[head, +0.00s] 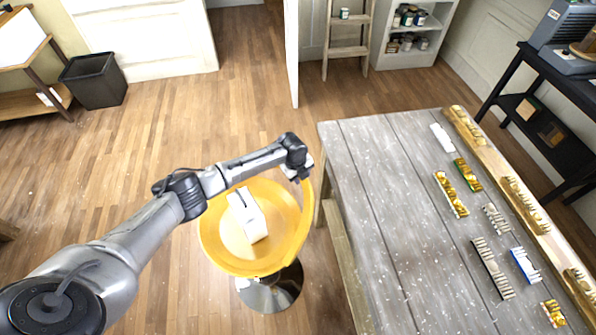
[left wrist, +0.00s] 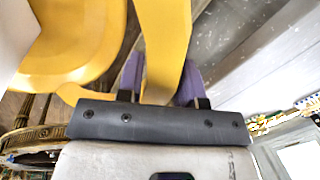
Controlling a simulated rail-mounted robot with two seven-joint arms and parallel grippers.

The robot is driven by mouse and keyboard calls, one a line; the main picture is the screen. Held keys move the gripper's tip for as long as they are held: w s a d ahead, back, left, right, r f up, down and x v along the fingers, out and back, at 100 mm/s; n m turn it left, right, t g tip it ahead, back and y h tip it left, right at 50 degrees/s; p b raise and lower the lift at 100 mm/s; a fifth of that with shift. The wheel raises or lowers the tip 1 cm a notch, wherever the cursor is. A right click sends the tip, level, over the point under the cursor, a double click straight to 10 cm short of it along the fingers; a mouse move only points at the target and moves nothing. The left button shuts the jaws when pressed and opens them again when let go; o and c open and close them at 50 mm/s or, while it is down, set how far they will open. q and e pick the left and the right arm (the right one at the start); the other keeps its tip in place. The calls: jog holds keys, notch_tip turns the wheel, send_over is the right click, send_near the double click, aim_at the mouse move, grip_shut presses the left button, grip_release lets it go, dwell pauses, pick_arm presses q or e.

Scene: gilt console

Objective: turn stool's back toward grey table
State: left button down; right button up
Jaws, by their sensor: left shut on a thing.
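The yellow stool (head: 215,230) stands on a dark round base (head: 270,290) left of the grey table (head: 385,220). A raised yellow part, which looks like its back, is on the right side, facing the table's left edge. My left gripper (head: 303,178) is shut on the top of this part. In the left wrist view the purple fingers (left wrist: 165,85) lie on either side of the yellow strip (left wrist: 165,45). My left arm reaches over the seat from the left. My right gripper is not in view.
A white object (head: 248,217) lies on the stool's seat. Several gold and grey pieces and a long wooden strip (head: 520,200) lie on the table. A dark bin (head: 95,80) stands far left. The wooden floor (head: 160,140) is open left of the stool.

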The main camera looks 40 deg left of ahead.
pick_arm(q)
jog(key=shift+d, duration=0.25)
jog(key=shift+r, duration=0.1)
jog(key=c, duration=0.8)
grip_release()
jog(key=shift+s+a+r+p, duration=0.15)
jog(key=shift+s+r, duration=0.3)
jog(key=shift+r, duration=1.8)
jog(key=shift+s+a+r+p, duration=0.15)
jog(key=shift+s+r, duration=0.3)
jog(key=shift+r, duration=1.75)
jog(key=shift+s+a+r+p, duration=0.15)
jog(key=shift+s+r, duration=0.3)
jog(key=shift+r, duration=1.8)
